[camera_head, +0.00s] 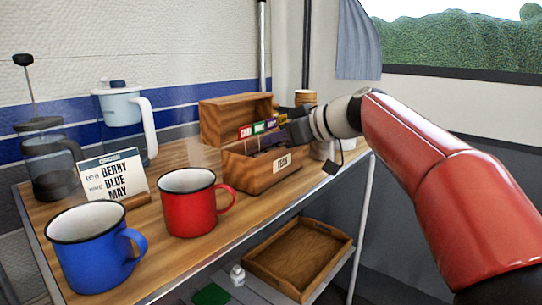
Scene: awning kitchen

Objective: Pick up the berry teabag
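An open wooden tea box (262,168) with a label on its front and a raised lid (236,112) stands toward the right end of the table. Small coloured teabags show in it: a red one (244,132), a green one (259,127) and a purple one (271,124). The berry label is too small to read; purple may be berry. My gripper (297,131) is at the box's right side, over or beside its right end. Its fingers are dark and small, and I cannot see whether they hold anything.
A red mug (188,205) and a blue mug (88,255) stand at the front. A card (112,176) reads berry, blue, May. A French press (47,165) and a white-handled jug (122,108) stand behind. Paper cups are beside my gripper. A wooden tray (262,267) lies on the lower shelf.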

